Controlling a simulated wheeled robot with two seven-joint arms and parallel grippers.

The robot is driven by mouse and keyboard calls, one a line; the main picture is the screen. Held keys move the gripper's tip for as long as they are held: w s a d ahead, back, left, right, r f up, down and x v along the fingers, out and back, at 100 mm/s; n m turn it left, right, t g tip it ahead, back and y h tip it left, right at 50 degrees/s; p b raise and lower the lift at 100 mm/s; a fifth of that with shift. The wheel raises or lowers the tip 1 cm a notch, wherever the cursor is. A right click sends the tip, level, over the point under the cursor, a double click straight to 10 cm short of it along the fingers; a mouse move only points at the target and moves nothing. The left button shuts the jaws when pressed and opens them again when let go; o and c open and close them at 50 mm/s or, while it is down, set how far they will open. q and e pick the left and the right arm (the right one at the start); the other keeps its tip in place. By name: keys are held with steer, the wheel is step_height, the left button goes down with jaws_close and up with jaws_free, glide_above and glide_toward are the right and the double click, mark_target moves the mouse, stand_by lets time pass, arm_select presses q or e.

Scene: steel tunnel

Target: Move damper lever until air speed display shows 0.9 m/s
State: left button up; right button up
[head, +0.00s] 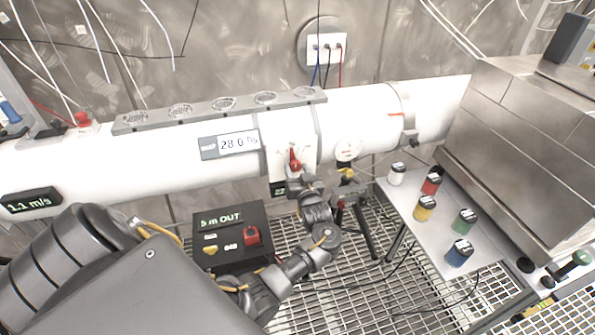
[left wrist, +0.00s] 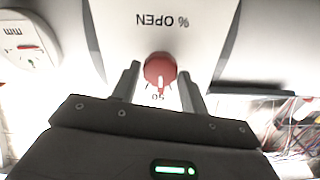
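The damper lever (head: 295,160) has a red knob and sits on a white plate on the large white duct (head: 360,115). In the left wrist view the red knob (left wrist: 160,70) shows end-on, over a scale marked "% OPEN". My left gripper (head: 302,182) is at the lever; in the left wrist view its two fingers (left wrist: 160,86) stand on either side of the knob, with a narrow gap visible at each side. My right gripper is not in view.
A black box (head: 232,235) with a red switch stands below on the grating. Several coloured jars stand on a pale shelf (head: 400,205) at right, beside a steel housing (head: 530,130). A round gauge (head: 348,150) is right of the lever.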

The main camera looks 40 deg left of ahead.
arm_select(q)
steer(key=c, duration=0.5)
steer(key=shift+f+n+b, duration=0.3)
steer(key=shift+n+b, duration=0.5)
steer(key=shift+b, duration=0.1)
steer(key=shift+c, duration=0.2)
steer(key=shift+n+b, duration=0.35)
steer(key=shift+n, duration=0.25)
steer(key=shift+r+n, duration=0.25)
steer(key=shift+n, duration=0.15)
steer(key=o, duration=1)
steer(key=shift+c, duration=0.2)
